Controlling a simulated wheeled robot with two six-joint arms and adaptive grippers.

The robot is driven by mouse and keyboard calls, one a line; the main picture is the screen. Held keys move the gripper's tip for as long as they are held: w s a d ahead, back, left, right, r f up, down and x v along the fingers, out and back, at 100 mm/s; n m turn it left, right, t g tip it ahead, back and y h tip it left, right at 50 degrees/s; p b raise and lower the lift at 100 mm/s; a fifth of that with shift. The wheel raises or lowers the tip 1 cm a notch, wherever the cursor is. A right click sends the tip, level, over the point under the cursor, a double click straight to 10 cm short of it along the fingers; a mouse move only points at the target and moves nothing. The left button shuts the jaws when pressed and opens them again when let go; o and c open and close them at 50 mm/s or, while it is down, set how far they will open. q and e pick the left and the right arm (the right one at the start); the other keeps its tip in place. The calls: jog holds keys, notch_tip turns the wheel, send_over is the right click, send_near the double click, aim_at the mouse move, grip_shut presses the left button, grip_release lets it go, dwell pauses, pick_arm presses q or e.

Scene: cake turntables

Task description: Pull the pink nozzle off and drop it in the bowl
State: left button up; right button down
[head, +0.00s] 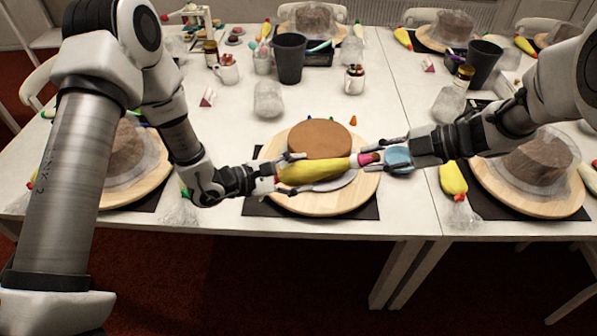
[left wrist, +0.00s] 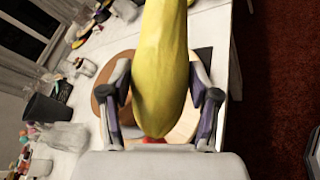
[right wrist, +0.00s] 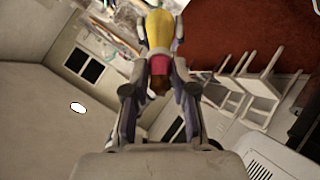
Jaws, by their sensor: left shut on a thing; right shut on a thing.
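A yellow piping bag (head: 315,170) lies level above the front of the wooden turntable (head: 337,205). My left gripper (head: 284,172) is shut on its left end; the bag also fills the left wrist view (left wrist: 163,70). The pink nozzle (head: 367,158) is at the bag's right end, and my right gripper (head: 374,157) is shut on it. In the right wrist view the pink nozzle (right wrist: 159,64) sits between the fingers, against or very close to the yellow bag (right wrist: 159,30). A light-blue bowl-like thing (head: 398,158) shows partly, between and behind the right gripper's fingers.
A brown cake (head: 319,139) stands on the turntable behind the bag. Other turntables with wrapped cakes stand left (head: 150,190) and right (head: 488,185). Another yellow piping bag (head: 453,179) lies at right.

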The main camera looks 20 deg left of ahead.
jog(key=shift+v, duration=2.6)
